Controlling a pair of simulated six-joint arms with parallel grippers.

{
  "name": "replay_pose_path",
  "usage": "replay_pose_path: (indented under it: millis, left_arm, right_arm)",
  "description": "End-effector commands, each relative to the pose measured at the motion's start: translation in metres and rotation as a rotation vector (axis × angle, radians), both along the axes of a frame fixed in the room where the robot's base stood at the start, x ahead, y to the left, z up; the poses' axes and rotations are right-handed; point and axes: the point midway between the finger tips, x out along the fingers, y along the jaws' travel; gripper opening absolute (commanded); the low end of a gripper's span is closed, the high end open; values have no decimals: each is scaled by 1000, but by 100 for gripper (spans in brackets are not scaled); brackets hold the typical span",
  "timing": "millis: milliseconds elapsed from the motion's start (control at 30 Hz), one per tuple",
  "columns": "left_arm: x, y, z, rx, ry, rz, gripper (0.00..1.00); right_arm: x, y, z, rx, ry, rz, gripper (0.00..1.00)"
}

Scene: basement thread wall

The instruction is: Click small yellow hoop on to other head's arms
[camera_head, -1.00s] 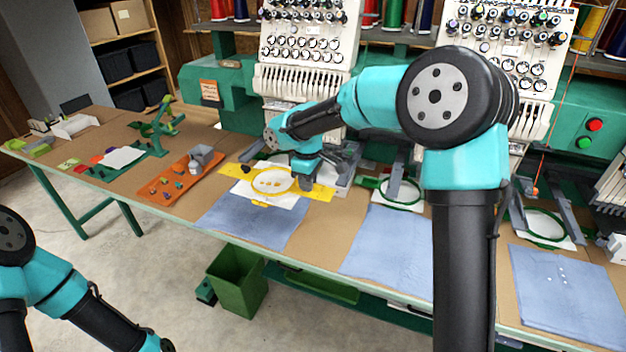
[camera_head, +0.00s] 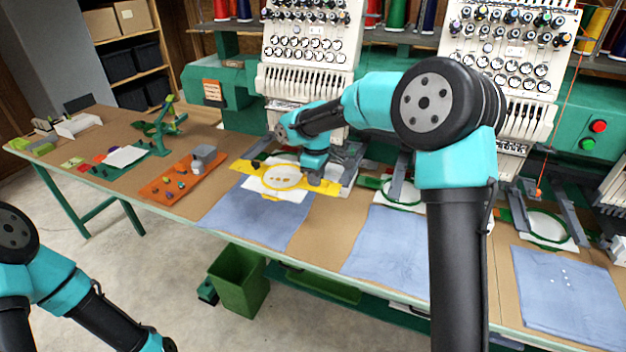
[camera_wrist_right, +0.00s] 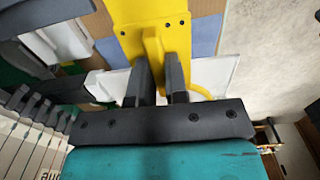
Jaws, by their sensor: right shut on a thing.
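The small yellow hoop (camera_head: 249,166) has a round ring with white cloth (camera_head: 262,189) in it and flat yellow side brackets. It is in front of the left embroidery head (camera_head: 303,82), above the table's blue cloth. My right gripper (camera_head: 312,178) is at the hoop's right bracket. In the right wrist view its two dark fingers (camera_wrist_right: 158,88) are shut on the raised tab of the yellow bracket (camera_wrist_right: 150,18). The head's grey arms (camera_head: 347,168) are beside and partly behind my gripper; whether the brackets touch them is hidden. Only my left arm's links show at lower left.
Green hoops (camera_head: 548,226) sit at the heads to the right. Blue cloths (camera_head: 385,240) lie along the table's front. An orange tray (camera_head: 165,190) with small parts and a green stand (camera_head: 160,128) are on the left. A green bin (camera_head: 240,280) stands below.

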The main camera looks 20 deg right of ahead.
Motion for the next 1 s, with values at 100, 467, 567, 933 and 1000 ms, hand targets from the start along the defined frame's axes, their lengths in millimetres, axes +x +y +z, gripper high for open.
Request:
replay_pose_path:
  millis: [100, 467, 567, 933, 1000]
  left_arm:
    - [0, 0, 0, 0, 0, 0, 0]
    - [0, 0, 0, 0, 0, 0, 0]
    - [0, 0, 0, 0, 0, 0, 0]
    - [0, 0, 0, 0, 0, 0, 0]
    - [0, 0, 0, 0, 0, 0, 0]
  right_arm:
    - [7, -6, -3, 1, 1, -1, 0]
    - [28, -25, -9, 1, -1, -2, 0]
    - [33, -30, -9, 1, -1, -1, 0]
    - [52, -46, -13, 1, -1, -1, 0]
    - [52, -46, -14, 1, 1, 0, 0]
